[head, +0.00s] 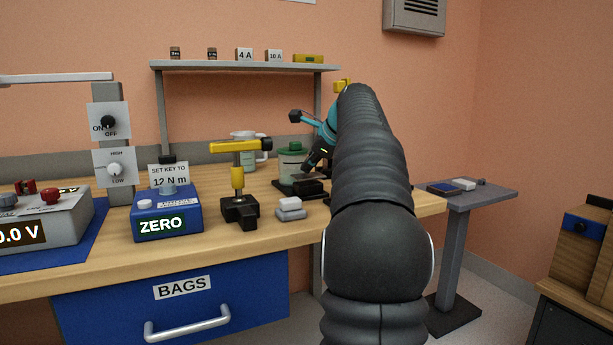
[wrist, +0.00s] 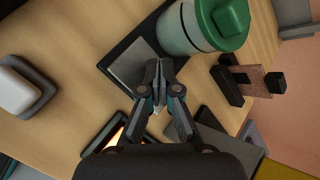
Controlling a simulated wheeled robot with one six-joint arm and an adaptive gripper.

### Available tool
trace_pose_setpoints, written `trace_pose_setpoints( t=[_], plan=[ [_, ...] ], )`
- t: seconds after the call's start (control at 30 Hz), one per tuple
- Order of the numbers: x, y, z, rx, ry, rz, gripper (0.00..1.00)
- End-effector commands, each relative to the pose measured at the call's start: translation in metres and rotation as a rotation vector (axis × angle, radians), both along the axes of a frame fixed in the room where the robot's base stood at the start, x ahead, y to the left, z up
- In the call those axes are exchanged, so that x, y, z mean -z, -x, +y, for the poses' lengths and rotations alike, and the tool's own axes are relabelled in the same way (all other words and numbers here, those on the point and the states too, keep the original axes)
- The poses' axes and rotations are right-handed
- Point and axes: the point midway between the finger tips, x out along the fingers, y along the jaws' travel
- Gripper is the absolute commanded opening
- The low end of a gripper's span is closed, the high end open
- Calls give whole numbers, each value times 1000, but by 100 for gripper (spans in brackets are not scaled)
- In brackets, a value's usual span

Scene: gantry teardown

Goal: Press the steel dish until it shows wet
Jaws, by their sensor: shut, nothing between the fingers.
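The jar with a green lid (head: 291,160) stands on a dark base on the bench; it also shows in the wrist view (wrist: 185,28). A flat grey metal plate (wrist: 128,66), seemingly the steel dish, lies on the same dark base beside the jar. It looks dry, with no clear wet patch. My gripper (wrist: 158,66) is shut and empty, with its fingertips over the plate's right edge, close to the jar. I cannot tell whether they touch the plate. In the head view, my gripper (head: 309,167) points down in front of the jar, and the plate is not clear.
A white-and-grey block (head: 290,208) lies left of the dark base. A yellow-handled tool (head: 237,178) stands further left, beside the blue ZERO box (head: 167,222). In the wrist view, a dark clamp-like piece with a brown block (wrist: 250,82) is right of the gripper.

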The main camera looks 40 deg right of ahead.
Motion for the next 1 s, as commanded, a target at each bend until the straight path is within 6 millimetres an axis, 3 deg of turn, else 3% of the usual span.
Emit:
trace_pose_setpoints(
  t=[1.0],
  plan=[
    [10, 0, 0, 0, 0, 0, 0]
  ],
)
